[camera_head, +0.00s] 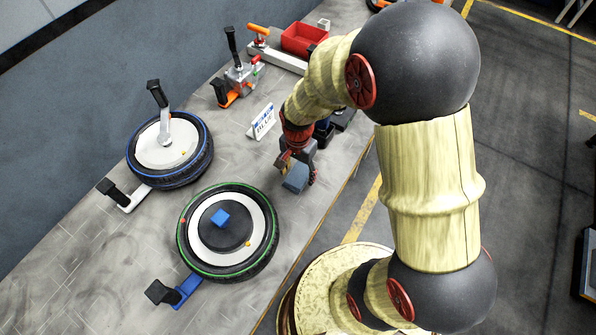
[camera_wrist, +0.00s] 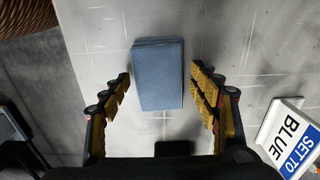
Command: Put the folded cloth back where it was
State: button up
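The folded cloth (camera_head: 296,178) is a small blue-grey folded block at the right part of the grey table, near its edge. In the wrist view the cloth (camera_wrist: 158,80) lies between and just beyond my fingertips. My gripper (camera_head: 297,167) is above it, and it also shows in the wrist view (camera_wrist: 161,72). The gripper is open and holds nothing. Whether the fingertips reach table level is unclear.
A "SET TO BLUE" sign (camera_head: 262,122) stands beside my gripper. A red bin (camera_head: 303,38) and tools are behind. Bare table surrounds the cloth.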

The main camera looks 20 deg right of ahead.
jog(key=shift+o, duration=0.4)
notch_tip(320, 180, up, 12)
jog(key=p, duration=0.3)
notch_tip(320, 180, up, 13)
jog(key=n+t, duration=0.3)
jog(key=n, duration=0.2)
send_over(298, 175)
jog(key=s, duration=0.5)
jog(key=s+r+n+t, duration=0.2)
jog(key=s+r+n, duration=0.3)
jog(key=s+r, duration=0.2)
jog(key=shift+s+n+t, duration=0.3)
jog(key=shift+s+n, duration=0.1)
jog(key=shift+s, duration=0.55)
jog(key=shift+r, duration=0.1)
notch_tip(298, 175, down, 3)
jog(key=b, duration=0.3)
jog(key=shift+b, duration=0.3)
